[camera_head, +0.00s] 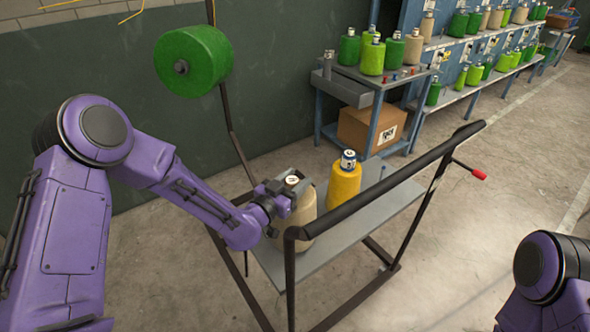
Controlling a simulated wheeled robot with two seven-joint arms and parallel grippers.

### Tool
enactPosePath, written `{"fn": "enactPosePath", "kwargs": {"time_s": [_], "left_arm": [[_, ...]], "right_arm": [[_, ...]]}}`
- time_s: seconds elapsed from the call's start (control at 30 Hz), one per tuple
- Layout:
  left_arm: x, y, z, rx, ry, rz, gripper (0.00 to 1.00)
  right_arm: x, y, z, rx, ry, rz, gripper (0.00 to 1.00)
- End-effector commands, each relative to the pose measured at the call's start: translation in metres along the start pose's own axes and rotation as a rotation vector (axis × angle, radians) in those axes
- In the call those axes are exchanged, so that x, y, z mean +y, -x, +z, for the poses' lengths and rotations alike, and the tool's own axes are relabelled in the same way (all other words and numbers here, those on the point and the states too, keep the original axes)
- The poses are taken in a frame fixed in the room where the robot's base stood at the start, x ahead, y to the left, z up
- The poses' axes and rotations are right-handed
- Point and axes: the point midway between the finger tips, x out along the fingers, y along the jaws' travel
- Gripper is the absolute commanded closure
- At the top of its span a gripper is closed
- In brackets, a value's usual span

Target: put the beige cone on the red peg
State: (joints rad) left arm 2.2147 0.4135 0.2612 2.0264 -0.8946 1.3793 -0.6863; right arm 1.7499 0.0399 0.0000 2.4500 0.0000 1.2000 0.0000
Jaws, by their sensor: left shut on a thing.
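The beige cone (304,208) is upright at the front left of the cart's grey shelf, beside a yellow cone (344,184). My left gripper (284,194) is shut on the beige cone near its top, coming from the left. The black rail of the cart hides part of the cone's lower right, and I cannot tell whether its base touches the shelf. The red peg (478,174) sticks out to the right from the cart's right-hand post, with nothing on it. Only part of my right arm shows at the bottom right; its gripper is out of view.
A green cone (205,62) hangs on a peg at the cart's left post. The black rail (400,172) runs along the cart's right side, between the beige cone and the red peg. Behind stand a table (352,78) with several cones and blue racks. Floor at right is clear.

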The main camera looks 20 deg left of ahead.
Motion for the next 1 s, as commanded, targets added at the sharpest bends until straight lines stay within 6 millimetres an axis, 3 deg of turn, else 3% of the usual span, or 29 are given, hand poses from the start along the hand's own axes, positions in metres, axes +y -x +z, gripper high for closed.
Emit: {"fn": "enactPosePath", "kwargs": {"time_s": [0.37,0.4,0.47,0.8,1.0], "left_arm": [[0.0,-0.002,0.001,0.01,0.0,0.0,1.0],[0.0,0.0,0.003,0.002,-0.001,0.0,0.43],[0.0,0.0,0.003,0.002,-0.001,0.0,0.27],[0.0,0.001,-0.001,0.002,0.0,0.0,0.27],[0.0,0.044,0.003,0.002,0.0,-0.001,0.27]], "right_arm": [[0.0,-0.003,0.001,0.0,0.0,0.0,1.0],[0.0,-0.003,0.001,0.0,0.0,0.0,1.0],[0.0,-0.002,0.001,0.0,0.0,0.0,1.0],[0.0,0.001,-0.001,0.0,0.0,0.0,1.0],[-0.001,-0.012,0.005,0.0,0.0,0.0,1.0]]}}
